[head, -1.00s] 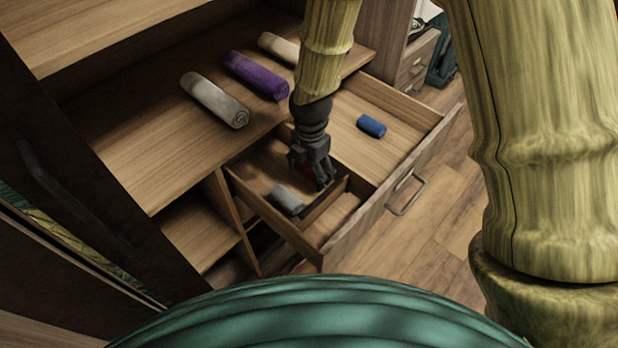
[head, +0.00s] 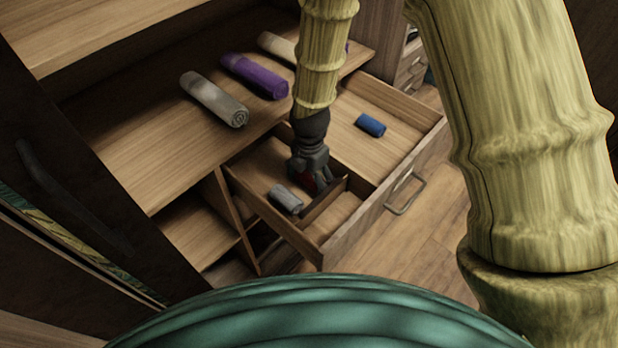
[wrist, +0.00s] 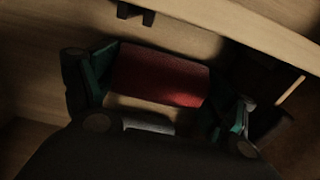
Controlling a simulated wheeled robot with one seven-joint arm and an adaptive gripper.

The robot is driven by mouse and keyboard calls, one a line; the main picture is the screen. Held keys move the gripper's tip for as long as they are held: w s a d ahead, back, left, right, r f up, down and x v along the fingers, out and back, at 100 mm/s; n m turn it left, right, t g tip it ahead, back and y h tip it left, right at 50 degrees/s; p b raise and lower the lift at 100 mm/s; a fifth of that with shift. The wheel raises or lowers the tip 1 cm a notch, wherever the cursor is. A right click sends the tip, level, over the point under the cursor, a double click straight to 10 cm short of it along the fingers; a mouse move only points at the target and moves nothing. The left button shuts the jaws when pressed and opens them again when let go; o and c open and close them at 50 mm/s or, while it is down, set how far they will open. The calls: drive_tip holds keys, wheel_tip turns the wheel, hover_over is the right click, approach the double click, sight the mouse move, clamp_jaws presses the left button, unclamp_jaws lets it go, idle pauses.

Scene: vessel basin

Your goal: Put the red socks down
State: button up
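The red socks (wrist: 158,76) are a rolled bundle between the two fingers of my gripper (wrist: 160,95) in the wrist view. The fingers sit at the roll's two ends and appear shut on it. In the head view my gripper (head: 315,184) points down into the left part of the open drawer (head: 345,243), and only a bit of red shows between its fingers. Grey rolled socks (head: 285,199) lie in the same compartment, just beside the gripper. Whether the red roll touches the drawer floor is hard to tell.
A low divider (head: 322,203) stands close beside my gripper. Blue rolled socks (head: 370,125) lie in the drawer's right part. Grey (head: 214,98), purple (head: 254,77) and cream (head: 277,47) rolls lie on the shelf above. The drawer's front compartment looks empty.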

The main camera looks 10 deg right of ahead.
sight(310, 174)
wheel_tip(310, 174, up, 12)
drive_tip(key=shift+r, duration=0.15)
idle(0.7)
